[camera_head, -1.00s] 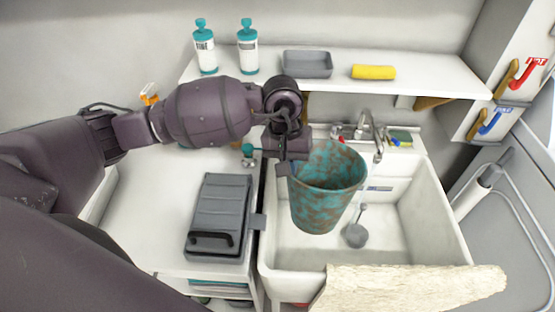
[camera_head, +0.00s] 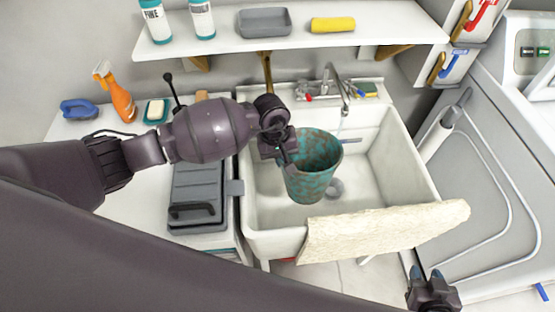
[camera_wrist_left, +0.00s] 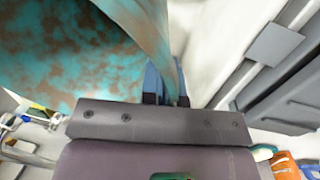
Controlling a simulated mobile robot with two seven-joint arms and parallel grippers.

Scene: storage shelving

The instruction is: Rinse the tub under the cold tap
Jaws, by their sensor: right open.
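The tub (camera_head: 313,168) is a teal, rust-mottled bucket, upright over the sink basin (camera_head: 385,170). My left gripper (camera_head: 284,150) is shut on its left rim; in the left wrist view the tub wall (camera_wrist_left: 75,60) passes between the fingers (camera_wrist_left: 165,85). The chrome tap (camera_head: 335,82) stands at the sink's back, with its spout beyond the tub's right side. A faint pale streak shows below the spout; I cannot tell if it is water. A red mark (camera_head: 309,98) shows beside the tap. My right gripper (camera_head: 430,272) is open and empty at the lower right.
A cream cloth-like slab (camera_head: 385,230) lies along the sink's front edge. A grey ribbed case (camera_head: 197,195) is on the left counter. A shelf (camera_head: 380,38) with bottles and a grey tray (camera_head: 264,22) overhangs the back.

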